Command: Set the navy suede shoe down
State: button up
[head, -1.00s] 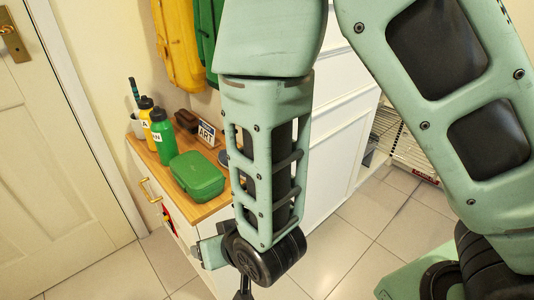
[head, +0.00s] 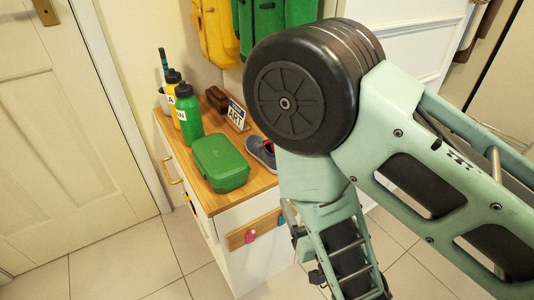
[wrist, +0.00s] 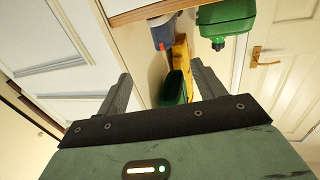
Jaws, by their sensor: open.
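The navy shoe (head: 262,152), with a reddish trim, rests on the wooden top of the cabinet (head: 250,190) near its right end. My arm hides part of it in the head view. In the wrist view a blue-grey piece with a red edge, which looks like the shoe (wrist: 162,31), shows at the cabinet edge. My gripper (wrist: 161,70) is open, its two fingers wide apart with nothing held between them. It is apart from the shoe, off the cabinet's front side.
A green lunch box (head: 221,163), green bottle (head: 188,113), yellow bottle (head: 174,90), brown item (head: 217,98) and ART sign (head: 236,116) crowd the top. Yellow (head: 216,30) and green bags (head: 270,22) hang behind. The tiled floor in front (head: 110,270) is clear.

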jog(key=b, duration=0.5)
send_near(277, 163)
jog(key=w, duration=0.5)
jog(key=shift+w+a+r+b, duration=0.2)
jog(key=shift+w+a, duration=0.3)
jog(key=shift+w, duration=0.4)
jog(key=shift+w+a+r+b, duration=0.1)
jog(key=shift+w+a+b, duration=0.25)
jog(key=shift+w+a, duration=0.35)
jog(key=shift+w+a+r+b, duration=0.25)
jog(key=shift+w+a, duration=0.1)
jog(key=shift+w, duration=0.7)
jog(key=c, duration=1.2)
